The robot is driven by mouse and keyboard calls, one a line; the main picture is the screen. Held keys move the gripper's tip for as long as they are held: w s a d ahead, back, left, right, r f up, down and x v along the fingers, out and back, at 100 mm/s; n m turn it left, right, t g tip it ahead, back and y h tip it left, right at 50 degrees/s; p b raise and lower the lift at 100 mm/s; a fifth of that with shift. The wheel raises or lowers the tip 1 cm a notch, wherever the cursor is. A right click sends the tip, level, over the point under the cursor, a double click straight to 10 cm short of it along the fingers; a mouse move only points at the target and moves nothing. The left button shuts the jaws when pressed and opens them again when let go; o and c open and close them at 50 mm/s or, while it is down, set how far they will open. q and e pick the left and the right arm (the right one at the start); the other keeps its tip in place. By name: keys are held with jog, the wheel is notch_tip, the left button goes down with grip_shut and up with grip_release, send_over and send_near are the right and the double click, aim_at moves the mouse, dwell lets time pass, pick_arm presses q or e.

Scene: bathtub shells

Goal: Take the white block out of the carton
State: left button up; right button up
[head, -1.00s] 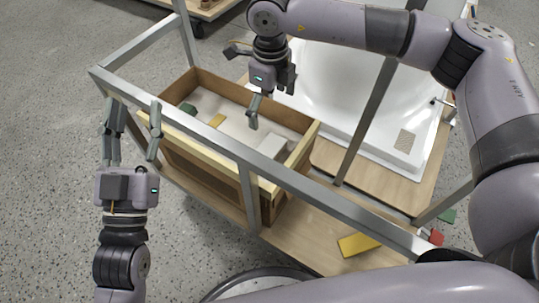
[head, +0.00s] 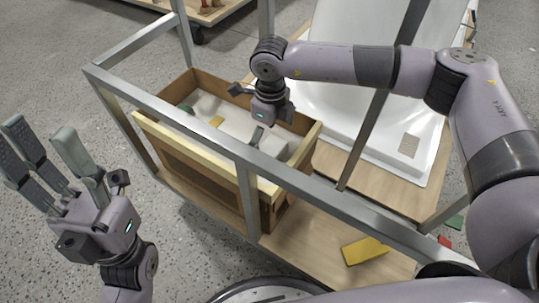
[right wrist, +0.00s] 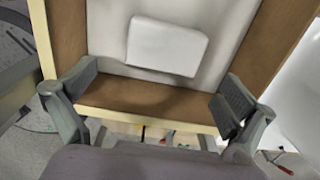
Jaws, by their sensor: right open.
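The carton (head: 206,149) is an open wooden box with a pale floor, standing inside a grey metal frame. The white block (right wrist: 167,46) lies on its floor. In the head view the block (head: 274,150) is at the carton's right end, partly hidden by my right gripper (head: 262,136). My right gripper is open and empty above the carton's right part. In the right wrist view its fingers (right wrist: 157,92) are spread wide, with the block beyond them, apart from both. My left gripper (head: 42,135) is open and empty, outside the frame at the left.
A yellow piece (head: 216,122) and a green piece (head: 187,109) also lie in the carton. Grey metal bars (head: 247,200) cross in front of it. A white bathtub shell (head: 350,100) stands behind to the right. A yellow block (head: 365,250) lies on the wooden shelf.

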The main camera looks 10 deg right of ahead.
aim_at(274, 151)
notch_tip(274, 151, down, 3)
jog(key=shift+r+b, duration=0.2)
jog(key=shift+b, duration=0.1)
jog(key=f, duration=0.1)
jog(key=f+b, duration=0.1)
jog(key=f, duration=0.1)
jog(key=d+f+b, duration=0.1)
jog(key=f, duration=0.1)
jog(key=shift+a, duration=0.1)
jog(key=c, duration=0.7)
